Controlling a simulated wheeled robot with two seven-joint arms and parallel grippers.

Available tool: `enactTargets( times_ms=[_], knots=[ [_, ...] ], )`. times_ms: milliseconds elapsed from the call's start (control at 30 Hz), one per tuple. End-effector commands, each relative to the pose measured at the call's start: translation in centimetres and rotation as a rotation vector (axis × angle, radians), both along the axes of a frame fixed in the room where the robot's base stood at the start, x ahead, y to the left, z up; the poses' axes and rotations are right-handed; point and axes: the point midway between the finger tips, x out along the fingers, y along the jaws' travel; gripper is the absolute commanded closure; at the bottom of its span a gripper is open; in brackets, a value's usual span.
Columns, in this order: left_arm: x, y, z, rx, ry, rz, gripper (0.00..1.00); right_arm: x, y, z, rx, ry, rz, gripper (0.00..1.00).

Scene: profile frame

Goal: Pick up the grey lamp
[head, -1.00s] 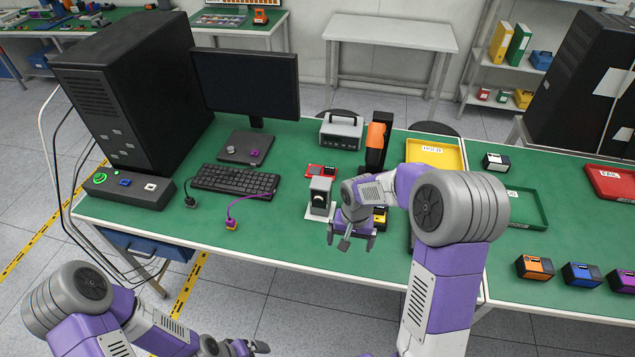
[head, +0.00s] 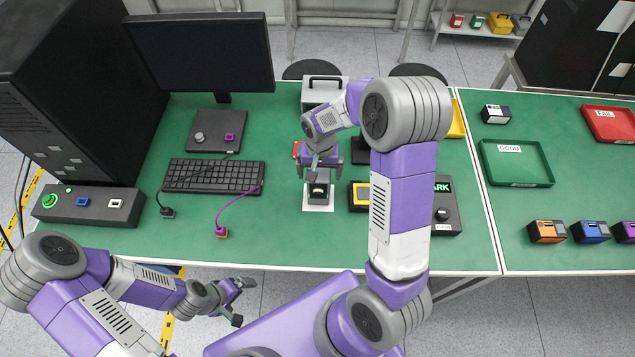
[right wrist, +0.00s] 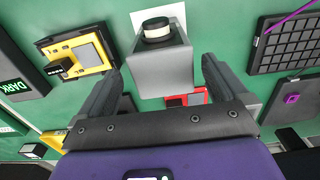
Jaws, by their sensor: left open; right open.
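A grey upright block with a round black-and-white part, the only thing here that looks like the grey lamp (head: 318,190), stands on a white plate (head: 318,207) on the green table. In the right wrist view the lamp (right wrist: 163,68) is ahead, centred between the fingertips. My right gripper (head: 319,172) is open over the lamp's far side in the head view; it also shows in the right wrist view (right wrist: 161,72). I cannot tell whether the fingers touch the lamp. My left gripper (head: 243,301) is open and empty, off the table's front edge.
A yellow device (head: 359,196) and a black box marked DARK (right wrist: 18,88) stand beside the lamp. A red item (right wrist: 186,97) lies close behind it. A keyboard (head: 212,175) and a purple cable (head: 236,203) are left. Table between keyboard and lamp is clear.

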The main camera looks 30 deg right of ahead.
Motion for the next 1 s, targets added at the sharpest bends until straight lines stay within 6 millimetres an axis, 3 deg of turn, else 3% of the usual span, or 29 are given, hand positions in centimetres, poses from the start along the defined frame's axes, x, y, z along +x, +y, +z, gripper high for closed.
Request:
enactTargets(
  times_ms=[233, 533, 900, 1000],
  knots=[
    [0.1, 0.0, 0.3, 0.000, -0.002, 0.001, 0.00, -0.2, 0.2, -3.6, 0.000, 0.004, 0.001, 0.00],
    [0.1, 0.0, 0.3, 0.000, -0.002, 0.001, 0.00, -0.1, 0.2, -4.2, 0.000, 0.000, 0.001, 0.00],
    [0.1, 0.0, 0.3, 0.000, -0.002, 0.001, 0.00, -0.1, 0.2, -4.2, 0.000, 0.000, 0.001, 0.55],
    [0.1, 0.0, 0.3, 0.000, -0.002, 0.001, 0.00, -0.1, 0.2, -4.1, 0.000, -0.001, 0.001, 0.66]
  ],
)
